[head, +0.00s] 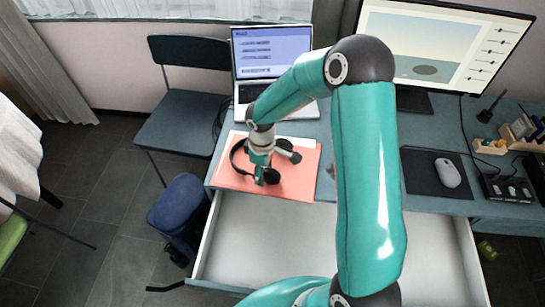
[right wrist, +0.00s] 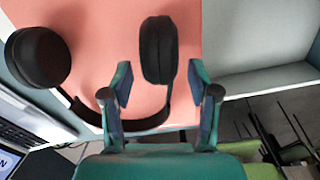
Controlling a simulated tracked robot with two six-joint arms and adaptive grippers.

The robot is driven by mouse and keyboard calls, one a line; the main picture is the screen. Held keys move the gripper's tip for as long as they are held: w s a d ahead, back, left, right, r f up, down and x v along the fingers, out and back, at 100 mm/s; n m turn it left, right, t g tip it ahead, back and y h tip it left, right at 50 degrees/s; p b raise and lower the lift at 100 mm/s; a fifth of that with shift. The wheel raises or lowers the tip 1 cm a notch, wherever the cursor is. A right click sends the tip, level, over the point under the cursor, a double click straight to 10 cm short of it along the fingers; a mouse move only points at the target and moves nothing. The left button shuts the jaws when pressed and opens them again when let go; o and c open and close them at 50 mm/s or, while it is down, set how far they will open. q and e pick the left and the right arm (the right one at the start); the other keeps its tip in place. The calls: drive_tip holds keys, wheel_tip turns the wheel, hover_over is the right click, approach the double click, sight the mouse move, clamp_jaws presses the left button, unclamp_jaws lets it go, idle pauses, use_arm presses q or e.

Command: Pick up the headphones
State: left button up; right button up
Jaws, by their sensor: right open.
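Black headphones (head: 238,157) lie on a salmon-coloured sheet (head: 300,184) at the desk's front left; my right arm partly covers them in the head view. In the right wrist view one ear cup (right wrist: 158,48) is ahead of and between the fingertips, and the other ear cup (right wrist: 38,57) is off to the left. The headband (right wrist: 150,125) curves below, passing between the fingers. My right gripper (right wrist: 157,85) is open around this part of the headphones, not closed on it. It reaches down over them in the head view (head: 262,170). My left gripper is not in view.
A laptop (head: 270,45) stands just behind the headphones. An open, empty drawer (head: 265,235) juts out below the desk front. A monitor (head: 440,45), a mouse (head: 448,172) on a dark mat and small items are to the right. A chair (head: 185,110) stands left.

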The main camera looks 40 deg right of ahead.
drive_tip(key=shift+f, duration=0.1)
drive_tip(key=shift+c, duration=0.3)
clamp_jaws()
drive_tip(key=shift+r, duration=0.2)
